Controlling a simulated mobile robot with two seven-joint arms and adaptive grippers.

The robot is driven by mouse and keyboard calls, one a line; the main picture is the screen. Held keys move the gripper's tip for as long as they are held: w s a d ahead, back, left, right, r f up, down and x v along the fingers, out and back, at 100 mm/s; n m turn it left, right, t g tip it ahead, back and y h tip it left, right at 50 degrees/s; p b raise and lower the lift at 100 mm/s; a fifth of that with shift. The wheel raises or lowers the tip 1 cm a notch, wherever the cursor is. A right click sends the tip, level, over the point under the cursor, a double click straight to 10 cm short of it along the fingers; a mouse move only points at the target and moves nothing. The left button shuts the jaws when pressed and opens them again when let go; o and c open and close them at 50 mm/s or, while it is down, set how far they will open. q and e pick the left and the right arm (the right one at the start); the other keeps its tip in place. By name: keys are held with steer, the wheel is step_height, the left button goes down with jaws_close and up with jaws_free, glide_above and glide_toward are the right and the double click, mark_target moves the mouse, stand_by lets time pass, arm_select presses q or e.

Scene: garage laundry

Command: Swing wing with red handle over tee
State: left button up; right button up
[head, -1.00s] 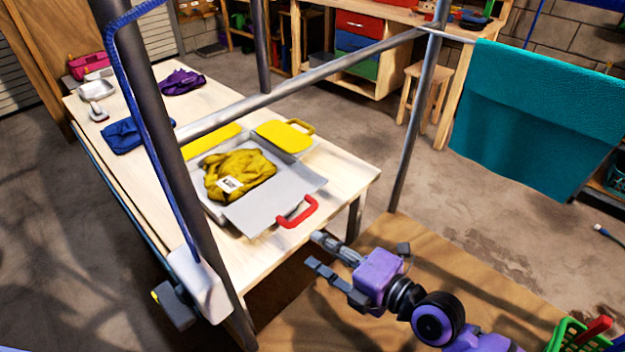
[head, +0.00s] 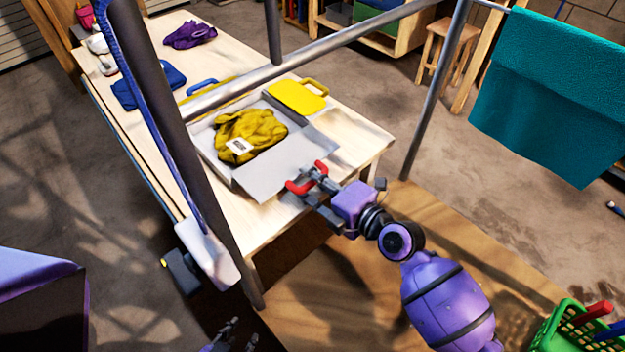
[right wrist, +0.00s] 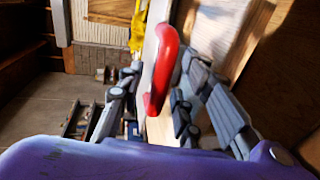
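The mustard-yellow tee (head: 262,128) lies crumpled with a white label on the grey folding board (head: 205,138) in the head view. The grey wing (head: 270,177) with the red handle (head: 320,167) lies flat on the tee's near right side. My right gripper (head: 312,186) is at the red handle, with fingers apart. In the right wrist view the red handle (right wrist: 162,72) shows between the spread fingers (right wrist: 155,110); contact cannot be told. My left gripper (head: 240,334) is at the bottom edge of the head view, partly cut off, its fingertips apart and empty.
A yellow panel (head: 297,96) and a blue handle (head: 202,87) are at the board's far side. Blue cloth (head: 150,86) and purple cloth (head: 190,36) lie farther back on the table. A metal rack frame (head: 300,62) crosses above. A green basket (head: 568,330) stands lower right.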

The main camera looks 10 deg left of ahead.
jaws_close()
steer(key=shift+r, duration=0.1)
stand_by(0.4)
